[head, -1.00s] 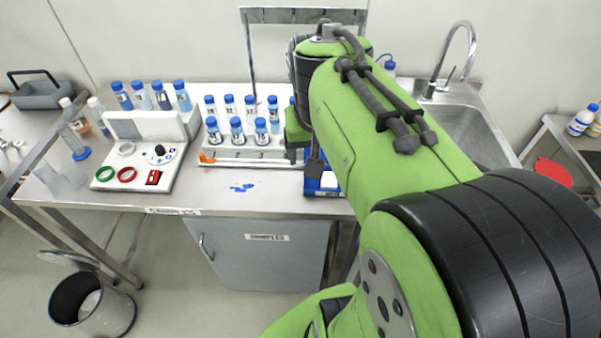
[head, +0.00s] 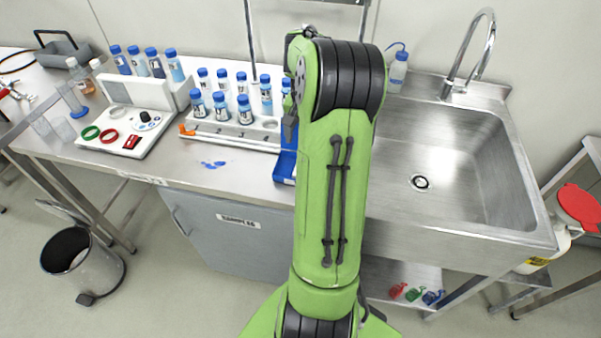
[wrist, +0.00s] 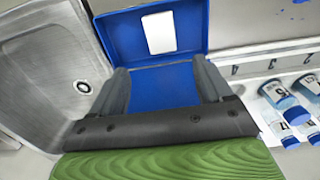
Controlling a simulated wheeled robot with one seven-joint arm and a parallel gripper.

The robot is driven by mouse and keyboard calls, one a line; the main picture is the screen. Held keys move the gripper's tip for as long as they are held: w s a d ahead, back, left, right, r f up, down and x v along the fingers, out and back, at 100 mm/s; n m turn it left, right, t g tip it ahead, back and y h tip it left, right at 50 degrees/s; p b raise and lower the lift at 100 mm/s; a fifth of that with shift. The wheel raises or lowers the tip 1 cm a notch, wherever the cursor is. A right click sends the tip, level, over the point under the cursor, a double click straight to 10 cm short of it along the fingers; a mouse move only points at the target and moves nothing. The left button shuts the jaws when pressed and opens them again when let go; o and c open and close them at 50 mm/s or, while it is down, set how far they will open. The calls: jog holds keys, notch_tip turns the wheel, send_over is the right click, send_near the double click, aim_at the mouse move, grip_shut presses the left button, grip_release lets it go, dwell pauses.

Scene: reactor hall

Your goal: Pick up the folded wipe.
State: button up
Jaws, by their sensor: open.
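A flat white rectangle (wrist: 158,32), which looks like the folded wipe, lies within a blue tray (wrist: 112,30) in the wrist view. The blue tray also shows in the head view (head: 284,168), partly behind my arm, and the white piece is hidden there. My gripper (wrist: 160,72) is open and empty. Its two grey fingers reach over the near part of the tray, with the white piece a little beyond the tips and between their lines. In the head view my gripper (head: 290,125) is mostly hidden by my arm.
A white rack (head: 228,136) of blue-capped vials stands left of the tray, near a metal upright. A steel sink (head: 440,160) is on the right. Blue stains (head: 212,164) mark the bench front. A control box (head: 125,130) stands farther left.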

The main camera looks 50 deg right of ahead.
jog(key=f+b, duration=0.1)
jog(key=f, duration=0.3)
jog(key=f+b, duration=0.1)
jog(key=f, duration=0.4)
jog(key=shift+w+a+f, duration=0.1)
jog(key=shift+a+f, duration=0.1)
jog(key=shift+f, duration=0.1)
jog(key=shift+r, duration=0.1)
jog(key=c, duration=1.1)
